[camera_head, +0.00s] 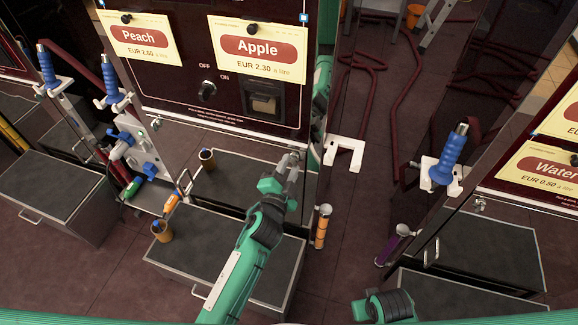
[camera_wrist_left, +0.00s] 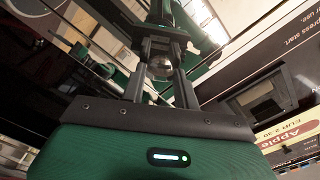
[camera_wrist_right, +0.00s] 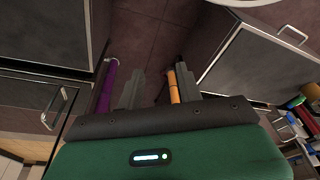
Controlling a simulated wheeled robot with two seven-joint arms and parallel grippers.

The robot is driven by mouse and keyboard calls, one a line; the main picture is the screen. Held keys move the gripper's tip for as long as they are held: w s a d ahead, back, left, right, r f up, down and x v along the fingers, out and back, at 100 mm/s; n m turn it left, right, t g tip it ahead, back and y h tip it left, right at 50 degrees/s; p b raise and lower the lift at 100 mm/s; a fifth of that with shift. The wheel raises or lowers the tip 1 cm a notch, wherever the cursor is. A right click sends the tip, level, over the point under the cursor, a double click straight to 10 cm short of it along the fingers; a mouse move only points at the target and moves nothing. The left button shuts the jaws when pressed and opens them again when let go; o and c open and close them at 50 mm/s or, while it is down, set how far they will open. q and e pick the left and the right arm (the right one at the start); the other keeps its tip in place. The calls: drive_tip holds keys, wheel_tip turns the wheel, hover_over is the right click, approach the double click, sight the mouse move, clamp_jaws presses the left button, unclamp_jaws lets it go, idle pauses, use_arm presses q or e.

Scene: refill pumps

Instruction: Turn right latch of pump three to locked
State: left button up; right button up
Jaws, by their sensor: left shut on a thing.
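The Apple pump (camera_head: 190,60) stands in the middle of the head view, with its dark red front facing me. My left gripper (camera_head: 295,160) is at the lower right of this front. In the left wrist view a small round silver latch (camera_wrist_left: 160,68) sits between the two fingers of my left gripper (camera_wrist_left: 161,45), which are shut on it. The fingers cover most of the latch in the head view, so I cannot tell its turn. My right gripper (camera_wrist_right: 160,88) has its fingers apart and shows nothing held. The frames do not show which pump is number three.
A grey drawer box (camera_head: 215,265) juts out below the Apple pump. An orange tube (camera_head: 321,230) stands at its right. A white bracket (camera_head: 343,150) and a blue-handled nozzle (camera_head: 448,158) are farther right. Dark red hoses (camera_head: 372,65) lie on the floor behind.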

use_arm(q)
drive_tip(key=m, duration=0.5)
drive_tip(key=shift+m+p, duration=0.3)
drive_tip(key=shift+m, duration=0.8)
use_arm(e)
drive_tip(key=shift+f, duration=0.85)
drive_tip(key=shift+s, duration=0.1)
use_arm(q)
drive_tip(key=o, duration=1)
use_arm(e)
drive_tip(key=shift+s, duration=0.25)
use_arm(q)
drive_tip(key=shift+s, duration=0.15)
